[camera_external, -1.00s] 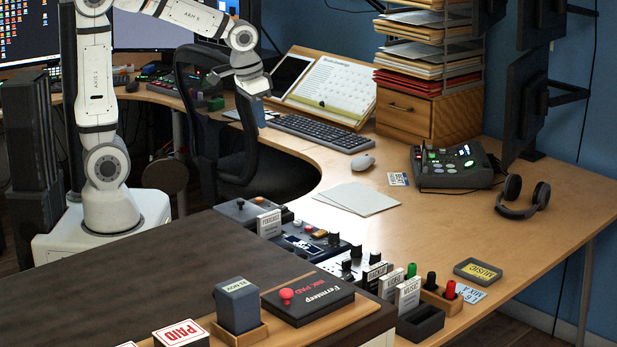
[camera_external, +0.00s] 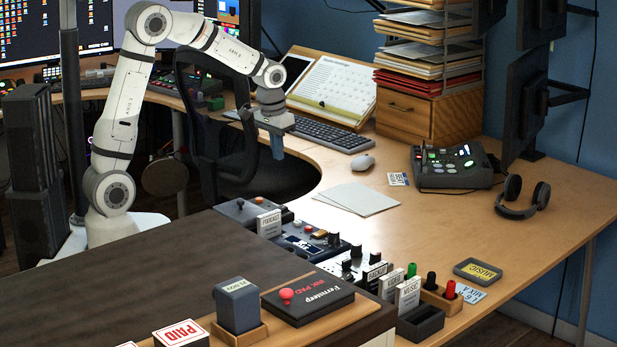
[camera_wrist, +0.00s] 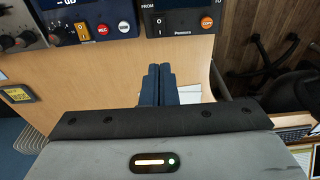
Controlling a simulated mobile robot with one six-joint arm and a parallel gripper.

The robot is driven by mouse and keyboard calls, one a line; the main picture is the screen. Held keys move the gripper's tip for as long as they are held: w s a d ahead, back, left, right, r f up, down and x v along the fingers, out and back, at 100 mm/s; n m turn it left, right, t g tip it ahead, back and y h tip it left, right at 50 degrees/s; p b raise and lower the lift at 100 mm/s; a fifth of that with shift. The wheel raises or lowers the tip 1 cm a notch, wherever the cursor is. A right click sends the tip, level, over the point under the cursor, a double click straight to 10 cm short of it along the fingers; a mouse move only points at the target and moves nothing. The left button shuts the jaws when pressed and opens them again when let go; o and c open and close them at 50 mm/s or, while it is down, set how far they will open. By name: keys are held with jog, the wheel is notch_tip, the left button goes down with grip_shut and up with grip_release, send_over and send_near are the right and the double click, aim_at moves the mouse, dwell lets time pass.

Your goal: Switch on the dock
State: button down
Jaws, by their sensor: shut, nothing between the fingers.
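The device that looks like the dock (camera_external: 249,212) is a dark box at the far end of the row of devices on the desk. In the wrist view, the dock (camera_wrist: 183,20) is at the top, marked FROM and TO, with a small switch (camera_wrist: 158,22) and an orange button (camera_wrist: 207,22). Its upper part is cut off, and I cannot tell the switch's position. My gripper (camera_external: 278,152) is shut and empty, pointing down above the desk edge, behind the dock and apart from it. Its blue fingers (camera_wrist: 157,70) are together in the wrist view.
A recorder (camera_external: 311,241) with an orange rocker and a red REC button (camera_wrist: 103,29) stands beside the dock. Knobbed gear (camera_external: 350,264) and label cards stand nearer the camera. Paper sheets (camera_external: 357,199), a mouse (camera_external: 362,162) and a keyboard (camera_external: 322,134) lie on the desk. A chair (camera_external: 205,125) stands left.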

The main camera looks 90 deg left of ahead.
aim_at(284, 206)
jog(key=f, duration=0.9)
jog(key=w+a+f, duration=0.1)
jog(key=f, duration=0.3)
jog(key=shift+a+f, duration=0.1)
jog(key=shift+f, duration=0.25)
jog(key=shift+w+f, duration=0.1)
jog(key=shift+f, duration=0.25)
jog(key=shift+r, duration=0.15)
